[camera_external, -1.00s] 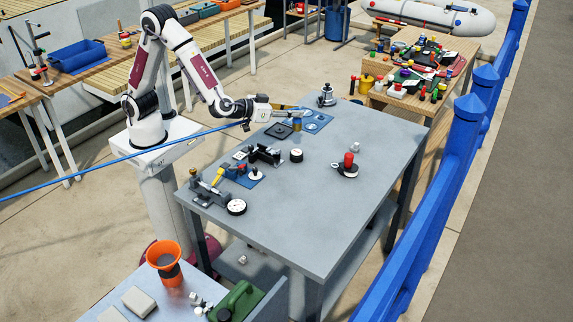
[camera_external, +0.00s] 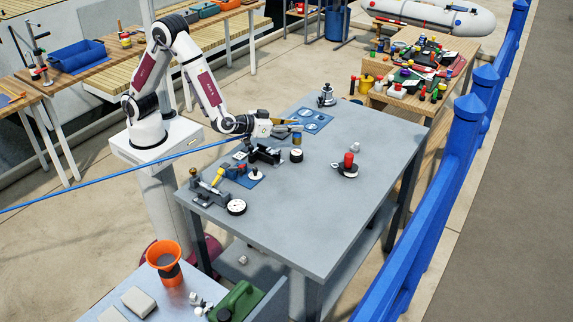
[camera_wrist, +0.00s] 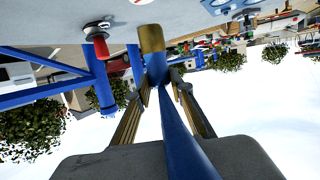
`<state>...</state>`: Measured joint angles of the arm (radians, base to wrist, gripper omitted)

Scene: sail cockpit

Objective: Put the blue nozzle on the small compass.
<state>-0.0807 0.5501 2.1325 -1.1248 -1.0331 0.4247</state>
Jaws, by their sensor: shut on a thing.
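My gripper (camera_external: 291,128) is shut on the blue nozzle (camera_external: 297,140), which shows as a small upright piece with a brass-coloured end. In the wrist view my fingers (camera_wrist: 160,86) close around its blue part, and the brass end (camera_wrist: 152,40) points away from the camera. A long blue shaft or hose (camera_wrist: 185,140) runs back from it toward the camera. The small compass (camera_external: 296,156), a black round thing with a white dial, appears just below the nozzle in the outside view. I cannot tell the height gap; the two look apart.
A larger white dial (camera_external: 236,207) lies near the left table edge. A red-topped piece (camera_external: 348,162) stands to the right, and black fittings (camera_external: 262,155) lie to the left. A long blue line (camera_external: 120,175) crosses from my gripper to the left edge. The table's front (camera_external: 300,230) is clear.

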